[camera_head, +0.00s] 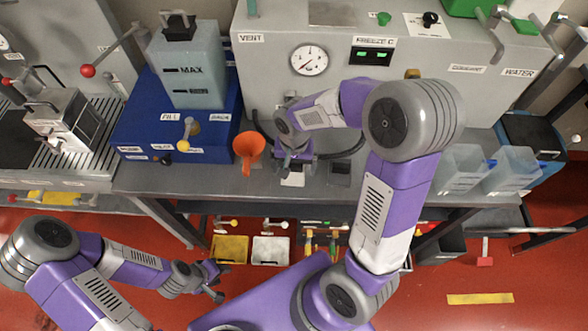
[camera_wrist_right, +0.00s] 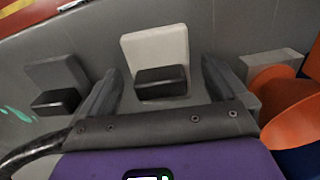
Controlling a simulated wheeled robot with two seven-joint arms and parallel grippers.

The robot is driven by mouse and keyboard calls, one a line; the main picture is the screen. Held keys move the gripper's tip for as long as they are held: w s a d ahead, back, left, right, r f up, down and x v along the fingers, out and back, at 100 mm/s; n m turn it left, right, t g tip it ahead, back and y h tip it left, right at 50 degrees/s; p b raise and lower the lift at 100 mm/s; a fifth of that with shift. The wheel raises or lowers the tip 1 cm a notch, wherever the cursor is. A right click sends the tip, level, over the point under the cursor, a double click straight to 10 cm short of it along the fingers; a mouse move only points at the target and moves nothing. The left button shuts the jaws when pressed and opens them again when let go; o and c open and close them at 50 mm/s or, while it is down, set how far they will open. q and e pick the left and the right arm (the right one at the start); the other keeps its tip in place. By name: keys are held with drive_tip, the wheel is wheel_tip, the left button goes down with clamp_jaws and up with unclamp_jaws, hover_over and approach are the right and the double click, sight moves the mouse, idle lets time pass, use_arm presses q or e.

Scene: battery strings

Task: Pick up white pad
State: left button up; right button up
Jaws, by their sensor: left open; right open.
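The white pad (camera_wrist_right: 155,47) lies on the grey bench and has a black block-shaped grip (camera_wrist_right: 160,82) on it. In the head view the white pad (camera_head: 293,180) shows near the bench's front edge, partly covered by my right gripper (camera_head: 291,164). In the right wrist view my right gripper (camera_wrist_right: 160,67) is open, with one finger on each side of the black grip. Whether the fingers touch it cannot be told. My left gripper (camera_head: 214,281) is open and empty, low in front of the bench.
A grey pad (camera_wrist_right: 55,73) with a dark grip lies beside the white pad. An orange funnel (camera_head: 248,146) stands on the other side, near a blue unit (camera_head: 140,125). A grey freeze machine (camera_head: 270,95) stands behind. Yellow and white bins (camera_head: 229,250) sit below.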

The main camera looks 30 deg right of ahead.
drive_tip(key=shift+c, duration=0.3)
drive_tip(key=c, duration=1.1)
wheel_tip(320, 180, up, 10)
drive_tip(key=p, duration=0.2)
drive_tip(key=shift+p, duration=0.35)
